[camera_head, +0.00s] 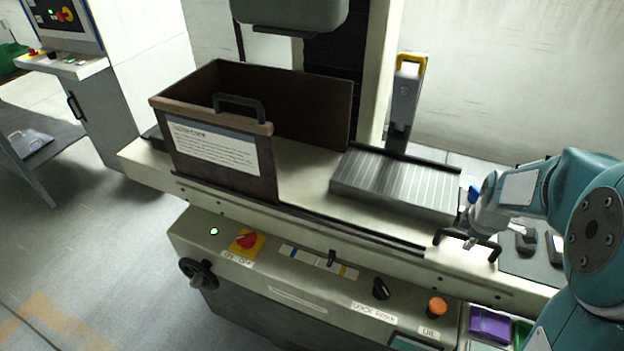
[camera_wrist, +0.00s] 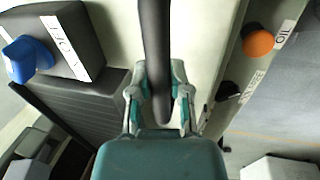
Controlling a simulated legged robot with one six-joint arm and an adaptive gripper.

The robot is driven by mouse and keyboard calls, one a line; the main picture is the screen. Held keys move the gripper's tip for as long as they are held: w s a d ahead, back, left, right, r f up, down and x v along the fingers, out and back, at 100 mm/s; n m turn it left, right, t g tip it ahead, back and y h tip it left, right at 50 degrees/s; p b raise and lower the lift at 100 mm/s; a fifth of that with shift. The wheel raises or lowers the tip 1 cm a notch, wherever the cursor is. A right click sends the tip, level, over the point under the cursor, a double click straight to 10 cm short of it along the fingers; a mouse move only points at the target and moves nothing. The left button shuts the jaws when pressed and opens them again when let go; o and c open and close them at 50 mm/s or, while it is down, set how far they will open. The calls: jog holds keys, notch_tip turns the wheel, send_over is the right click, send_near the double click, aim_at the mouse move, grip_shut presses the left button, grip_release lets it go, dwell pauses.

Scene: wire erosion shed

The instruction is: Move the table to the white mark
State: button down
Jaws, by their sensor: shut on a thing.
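The machine's table (camera_head: 310,178) is a long cream slide that runs across the machine and carries a grooved grey block. A black handle (camera_head: 482,248) sits on its front near the right end. My gripper (camera_head: 470,240) is shut on this handle. In the wrist view the handle is a dark bar (camera_wrist: 155,40) between my gripper's fingers (camera_wrist: 158,98). A pale scale strip (camera_head: 305,259) with coloured marks, blue and yellow among them, is on the machine front. A small black pointer (camera_head: 331,257) stands over the strip. Which mark it meets is too small to tell.
A brown open box guard (camera_head: 215,150) with a handle stands on the table's left part. A red-and-yellow switch (camera_head: 246,241), a black knob (camera_head: 381,289) and an orange button (camera_head: 437,305) line the front panel. A handwheel (camera_head: 197,272) sticks out at left.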

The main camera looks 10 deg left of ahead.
aim_at(456, 232)
jog(key=shift+w+a+r, duration=0.1)
jog(key=shift+w+a, duration=0.15)
jog(key=shift+a, duration=0.55)
jog(key=shift+w+a, duration=0.2)
jog(key=shift+a, duration=0.6)
grip_release()
jog(key=shift+w+r+v, duration=0.1)
jog(key=shift+w+v, duration=0.2)
jog(key=shift+v, duration=1)
jog(key=shift+w+r+v, duration=0.1)
jog(key=shift+w+v, duration=0.15)
jog(key=shift+v, duration=1)
jog(key=shift+w+v, duration=0.3)
jog(key=shift+v, duration=1)
jog(key=shift+d, duration=0.2)
